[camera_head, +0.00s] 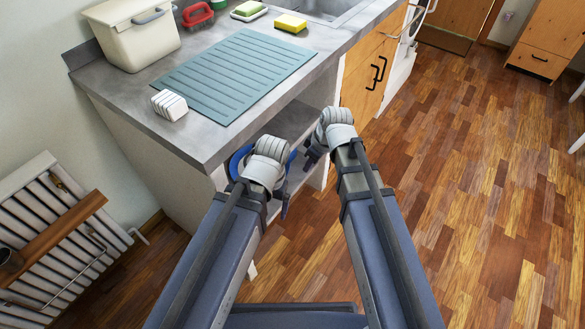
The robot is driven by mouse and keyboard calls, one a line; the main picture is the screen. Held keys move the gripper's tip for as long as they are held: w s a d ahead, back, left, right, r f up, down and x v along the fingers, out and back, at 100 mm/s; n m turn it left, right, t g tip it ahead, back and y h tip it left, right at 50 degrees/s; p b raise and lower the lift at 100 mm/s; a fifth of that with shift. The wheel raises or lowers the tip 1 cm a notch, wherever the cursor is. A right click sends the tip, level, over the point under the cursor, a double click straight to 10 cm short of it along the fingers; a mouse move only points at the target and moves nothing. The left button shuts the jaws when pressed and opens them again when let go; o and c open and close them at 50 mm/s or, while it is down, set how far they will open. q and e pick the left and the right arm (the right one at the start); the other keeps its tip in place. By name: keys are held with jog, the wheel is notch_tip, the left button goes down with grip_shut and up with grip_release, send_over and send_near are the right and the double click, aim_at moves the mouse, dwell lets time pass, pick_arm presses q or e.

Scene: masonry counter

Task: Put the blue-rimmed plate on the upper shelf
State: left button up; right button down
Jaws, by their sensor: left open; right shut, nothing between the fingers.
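The blue-rimmed plate (236,161) shows in the head view at the open front of the counter's shelf unit, behind my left wrist. My arm hides most of it, so I cannot tell what it rests on or whether it touches the gripper. My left gripper (287,186) is open, its dark fingers apart, just in front of the plate and shelves. My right gripper (312,157) is shut and empty, to the right at the shelf opening. The upper shelf (291,121) is a grey board under the counter, with its right part visible and bare.
The counter (205,135) above holds a ribbed teal mat (235,75), a white ribbed block (169,104), a cream bin (135,35) and a yellow sponge (290,23).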

jog(key=shift+f, duration=0.2)
jog(key=w+a+f+b, duration=0.4)
jog(key=a+f+b, duration=0.1)
jog(key=f+b, duration=0.4)
jog(key=shift+a, duration=0.3)
jog(key=shift+f, duration=0.1)
jog(key=w+a, duration=0.2)
jog(key=a, duration=0.1)
jog(key=w+a, duration=0.2)
jog(key=shift+a, duration=0.2)
jog(key=shift+s, duration=0.15)
